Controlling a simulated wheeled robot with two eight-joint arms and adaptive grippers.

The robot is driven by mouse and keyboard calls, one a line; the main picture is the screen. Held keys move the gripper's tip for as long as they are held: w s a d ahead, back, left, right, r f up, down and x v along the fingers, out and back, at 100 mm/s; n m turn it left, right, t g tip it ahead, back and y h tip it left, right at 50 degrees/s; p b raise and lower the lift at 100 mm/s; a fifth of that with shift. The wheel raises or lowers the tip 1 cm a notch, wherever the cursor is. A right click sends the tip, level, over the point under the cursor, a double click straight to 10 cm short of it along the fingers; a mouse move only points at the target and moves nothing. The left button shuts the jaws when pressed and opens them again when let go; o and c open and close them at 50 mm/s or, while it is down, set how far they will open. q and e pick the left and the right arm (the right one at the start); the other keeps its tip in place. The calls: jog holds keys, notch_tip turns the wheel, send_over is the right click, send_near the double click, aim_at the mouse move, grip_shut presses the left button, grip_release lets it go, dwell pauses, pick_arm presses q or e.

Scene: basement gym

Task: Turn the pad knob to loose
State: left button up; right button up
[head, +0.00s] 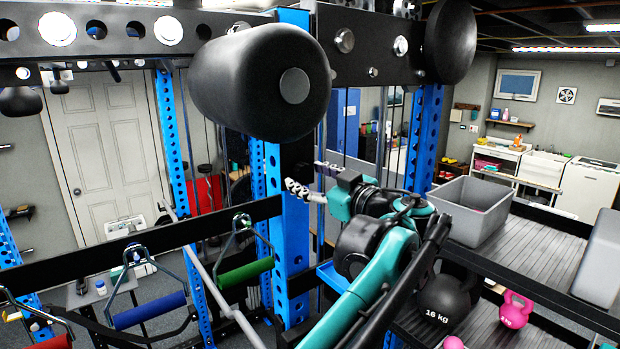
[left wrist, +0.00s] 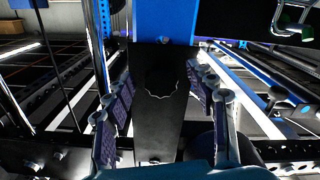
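The pad knob (left wrist: 161,82) is a dark, scalloped round knob in the left wrist view, on a black plate (left wrist: 155,128) below a blue part. My left gripper (left wrist: 159,84) is open, with one purple-padded finger on each side of the knob and a visible gap on both sides. In the head view my left gripper (head: 311,181) is in front of the blue upright (head: 290,240). I cannot make out the knob there. A black roller pad (head: 260,83) sits above it. No loose or tight marking is readable. My right gripper is not in view.
A second black pad (head: 450,40) is at the upper right. A grey bin (head: 482,210) stands on the shelf at right, with a black kettlebell (head: 446,297) and a pink one (head: 515,309) below. Green (head: 246,273) and blue (head: 150,311) handles hang at left.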

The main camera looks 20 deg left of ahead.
pick_arm(q)
jog(key=v, duration=1.2)
jog(key=s+a+f+m+g+h+b, duration=0.15)
jog(key=a+f+b, duration=0.35)
jog(key=f, duration=0.8)
jog(key=s+a+f+m+g+h+b, duration=0.1)
jog(key=s+a+f+m+h+b, duration=0.35)
jog(key=f, duration=0.75)
jog(key=s+a+f+m+g+b, duration=0.1)
jog(key=a+f+g+b, duration=0.15)
jog(key=f+b, duration=0.8)
jog(key=s+f+m+h+b, duration=0.2)
jog(key=f+b, duration=0.3)
jog(key=f, duration=0.9)
jog(key=s+d+f+m+h+b, duration=0.1)
jog(key=s+f+b, duration=0.4)
jog(key=f, duration=0.9)
jog(key=s+d+f+m+t+h+b, duration=0.1)
jog(key=s+f+m+h+b, duration=0.2)
jog(key=f+b, duration=0.4)
notch_tip(320, 180, down, 8)
jog(key=shift+s+m+h, duration=0.3)
jog(key=shift+s+h, duration=0.4)
jog(key=shift+h, duration=0.4)
